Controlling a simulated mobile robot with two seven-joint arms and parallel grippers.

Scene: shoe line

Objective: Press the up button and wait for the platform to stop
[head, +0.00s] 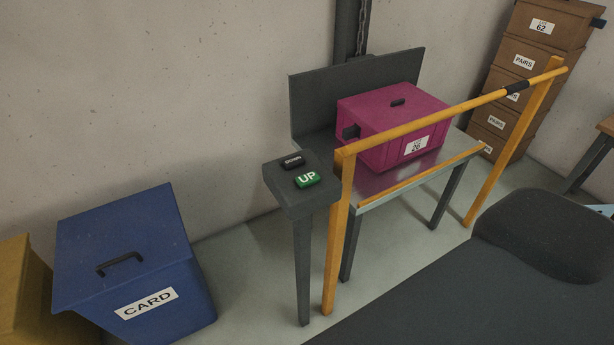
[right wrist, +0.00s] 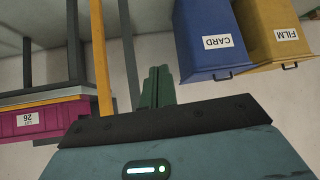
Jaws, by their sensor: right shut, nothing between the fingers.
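A green UP button (head: 307,179) and a dark button (head: 293,161) sit on a grey control post (head: 303,230) in the head view. Beside it is a grey metal platform (head: 372,184) bearing a magenta box (head: 375,120) with a label reading 26. The platform is raised above the floor on legs. My right gripper (right wrist: 157,82) shows in the right wrist view with its fingers together and empty, apart from the buttons. The magenta box (right wrist: 28,121) appears upside down there. My left gripper is in neither view.
A yellow barrier rail (head: 450,112) on posts crosses in front of the platform. A blue CARD bin (head: 130,250) stands at left, beside a yellow bin (head: 22,295). Stacked brown boxes (head: 520,65) stand at the back right. Bare floor shows between bin and post.

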